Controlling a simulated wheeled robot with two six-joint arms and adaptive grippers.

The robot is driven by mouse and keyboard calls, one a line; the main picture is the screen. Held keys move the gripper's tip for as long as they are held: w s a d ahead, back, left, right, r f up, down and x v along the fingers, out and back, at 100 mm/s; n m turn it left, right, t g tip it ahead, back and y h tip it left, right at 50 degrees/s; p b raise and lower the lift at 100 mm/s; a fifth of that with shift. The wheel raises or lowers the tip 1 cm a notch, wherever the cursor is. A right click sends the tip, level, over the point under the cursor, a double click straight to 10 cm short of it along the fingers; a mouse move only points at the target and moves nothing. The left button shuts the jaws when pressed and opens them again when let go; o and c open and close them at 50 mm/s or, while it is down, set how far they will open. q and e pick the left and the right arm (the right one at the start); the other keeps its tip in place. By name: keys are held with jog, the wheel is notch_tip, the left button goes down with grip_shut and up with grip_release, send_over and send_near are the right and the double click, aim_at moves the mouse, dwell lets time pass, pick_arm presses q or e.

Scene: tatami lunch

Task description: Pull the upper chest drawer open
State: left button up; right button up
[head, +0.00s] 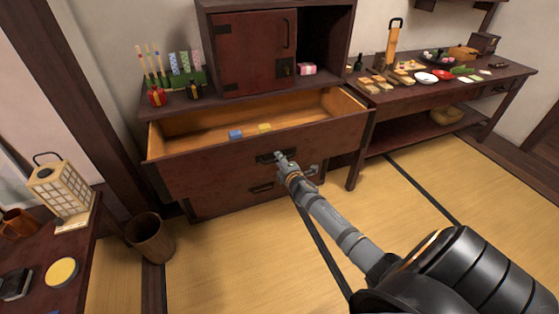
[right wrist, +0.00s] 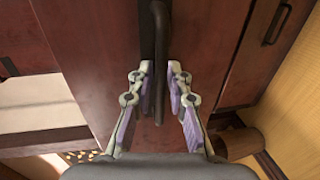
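The upper chest drawer (head: 205,166) is pulled well out of the dark red-brown chest in the head view, with its bare wood inside showing. Its dark bar handle (head: 265,157) is on the middle of its front. My right gripper (head: 280,156) is at this handle. The fingers hide part of the handle in the head view. My left gripper is not in view.
A blue block (head: 236,134) and a yellow block (head: 264,128) lie in the drawer. A lower drawer handle (head: 262,188) is below. A side table (head: 437,92) with food stands right of the chest, and a brown bin (head: 150,238) stands at left. The tatami in front is clear.

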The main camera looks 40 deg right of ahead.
jog(key=shift+s, duration=0.2)
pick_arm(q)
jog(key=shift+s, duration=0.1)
pick_arm(e)
jog(key=v, duration=1.1)
jog(key=shift+s+r, duration=0.15)
jog(key=shift+s, duration=0.15)
jog(key=shift+a, duration=0.1)
